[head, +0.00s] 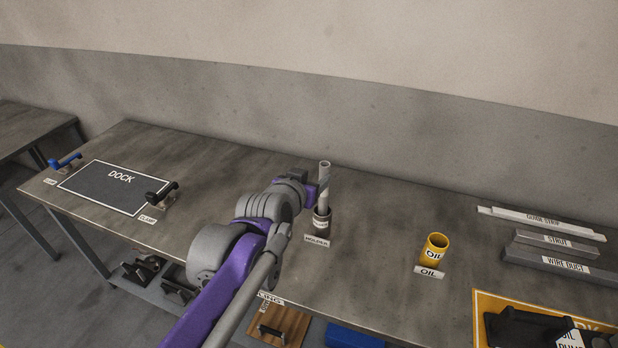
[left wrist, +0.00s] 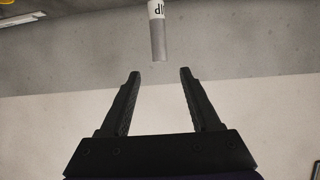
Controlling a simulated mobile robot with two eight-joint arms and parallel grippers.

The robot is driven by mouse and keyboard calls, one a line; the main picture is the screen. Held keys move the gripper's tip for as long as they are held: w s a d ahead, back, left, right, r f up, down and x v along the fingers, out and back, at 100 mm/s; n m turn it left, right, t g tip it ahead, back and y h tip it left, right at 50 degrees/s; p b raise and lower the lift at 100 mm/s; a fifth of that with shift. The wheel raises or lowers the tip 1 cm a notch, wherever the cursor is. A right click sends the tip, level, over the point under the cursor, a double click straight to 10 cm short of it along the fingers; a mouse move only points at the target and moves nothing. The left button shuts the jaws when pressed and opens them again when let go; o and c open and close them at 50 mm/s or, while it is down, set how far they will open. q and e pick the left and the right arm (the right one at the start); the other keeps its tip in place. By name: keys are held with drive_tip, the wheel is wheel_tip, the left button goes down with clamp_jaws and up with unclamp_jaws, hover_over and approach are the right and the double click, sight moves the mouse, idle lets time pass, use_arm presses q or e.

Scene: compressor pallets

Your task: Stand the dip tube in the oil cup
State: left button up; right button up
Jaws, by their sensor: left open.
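The dip tube (head: 324,177) is a slim grey tube standing upright in the dark holder (head: 321,224), behind a HOLDER label. The yellow oil cup (head: 434,249) stands to the right behind an OIL label; its open top shows. My left gripper (left wrist: 160,74) is open and empty. In the left wrist view the dip tube (left wrist: 158,40) shows just beyond the fingertips, lined up with the gap between them. In the head view my left wrist is beside the tube, and its fingers are mostly hidden. My right gripper is out of view.
Right of the cup lie a white strip (head: 541,222), a grey strut (head: 545,243) and a wire duct (head: 575,264). A yellow-edged mat (head: 486,311) with a black part is at the front right. The dock mat (head: 112,188) is on the left. The table between holder and cup is clear.

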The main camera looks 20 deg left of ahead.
use_arm(q)
drive_tip(key=s+f+g, duration=0.4)
drive_tip(key=s+f, duration=0.7)
drive_tip(key=s, duration=0.3)
drive_tip(key=s+f+g, duration=0.4)
drive_tip(key=s+f, duration=0.7)
drive_tip(key=s, duration=0.2)
drive_tip(key=shift+s, duration=0.4)
